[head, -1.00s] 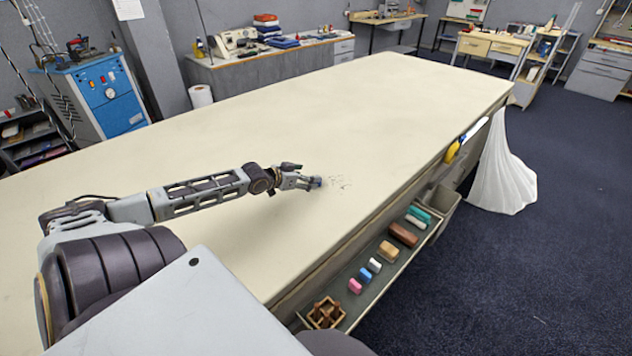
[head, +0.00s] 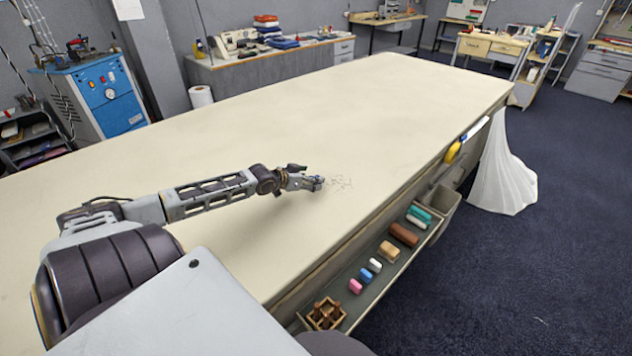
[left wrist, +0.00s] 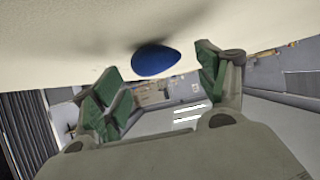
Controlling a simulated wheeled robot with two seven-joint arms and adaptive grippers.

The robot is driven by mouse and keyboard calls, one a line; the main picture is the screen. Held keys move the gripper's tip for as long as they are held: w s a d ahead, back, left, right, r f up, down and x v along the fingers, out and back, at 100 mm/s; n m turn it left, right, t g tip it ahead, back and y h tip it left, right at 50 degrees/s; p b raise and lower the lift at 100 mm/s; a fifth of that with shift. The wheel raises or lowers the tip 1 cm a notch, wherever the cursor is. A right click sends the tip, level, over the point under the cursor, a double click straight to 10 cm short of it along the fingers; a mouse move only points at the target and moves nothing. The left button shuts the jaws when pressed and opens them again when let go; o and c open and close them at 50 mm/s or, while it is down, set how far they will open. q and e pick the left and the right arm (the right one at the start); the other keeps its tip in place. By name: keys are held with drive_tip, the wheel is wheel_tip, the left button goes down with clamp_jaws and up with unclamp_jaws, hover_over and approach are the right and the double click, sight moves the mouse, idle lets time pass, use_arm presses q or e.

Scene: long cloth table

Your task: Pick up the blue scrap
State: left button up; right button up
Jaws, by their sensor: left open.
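The blue scrap (left wrist: 155,60) is a small, rounded dark blue piece on the cream tabletop. In the left wrist view it sits just ahead of and between the two green-padded fingers of my left gripper (left wrist: 160,80), which is open and apart from it. In the head view my left gripper (head: 312,180) is low over the middle of the table, with a bit of blue (head: 319,181) at its fingertips. The fingers partly hide the scrap there. My right gripper is not in view.
White cloth (head: 502,170) hangs at the far right corner.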

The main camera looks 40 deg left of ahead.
use_arm(q)
drive_tip(key=shift+x, duration=1.2)
drive_tip(key=c, duration=1)
